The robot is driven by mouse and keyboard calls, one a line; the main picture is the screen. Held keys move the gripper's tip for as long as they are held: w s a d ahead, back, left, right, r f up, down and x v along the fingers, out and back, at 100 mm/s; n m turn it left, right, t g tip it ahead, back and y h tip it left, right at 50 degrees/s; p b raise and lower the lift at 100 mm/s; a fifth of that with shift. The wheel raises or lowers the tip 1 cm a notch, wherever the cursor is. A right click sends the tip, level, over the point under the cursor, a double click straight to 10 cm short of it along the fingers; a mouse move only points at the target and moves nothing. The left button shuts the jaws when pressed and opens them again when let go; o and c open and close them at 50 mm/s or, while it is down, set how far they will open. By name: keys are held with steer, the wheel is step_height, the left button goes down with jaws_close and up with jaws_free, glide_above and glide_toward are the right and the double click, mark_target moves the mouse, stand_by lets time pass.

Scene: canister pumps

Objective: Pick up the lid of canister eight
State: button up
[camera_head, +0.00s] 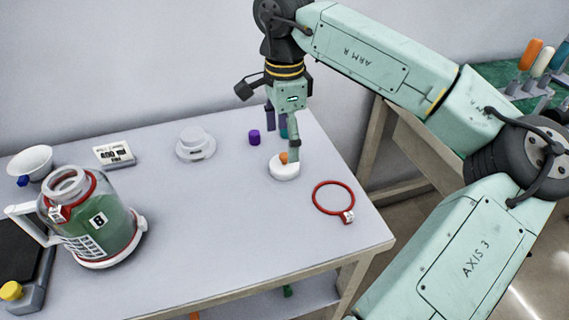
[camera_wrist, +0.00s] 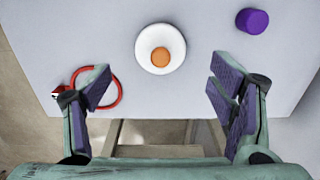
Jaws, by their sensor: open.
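The canister (camera_head: 95,222) is a clear jug with green contents, a red band and a label that reads 8 or B. It stands open-topped at the left of the table. A round white lid with an orange knob (camera_head: 284,171) lies flat near the table's right side; the lid also shows in the wrist view (camera_wrist: 148,60). My gripper (camera_head: 281,137) points down above the lid, its fingers partly covering the view of it. In the wrist view my gripper (camera_wrist: 160,82) is open and empty, with the lid ahead of the fingertips and between them sideways.
A red ring with a tag (camera_head: 335,211) lies right of the lid. A purple cap (camera_head: 254,138) stands behind it. A white round piece (camera_head: 196,146), a 400 ml sign (camera_head: 115,153) and a white funnel (camera_head: 31,162) stand farther left. The table's middle is clear.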

mark_target(285, 155)
steer(key=shift+f+p, duration=0.7)
steer(key=shift+f, duration=2.4)
steer(key=shift+c, duration=0.3)
steer(key=c, duration=0.9)
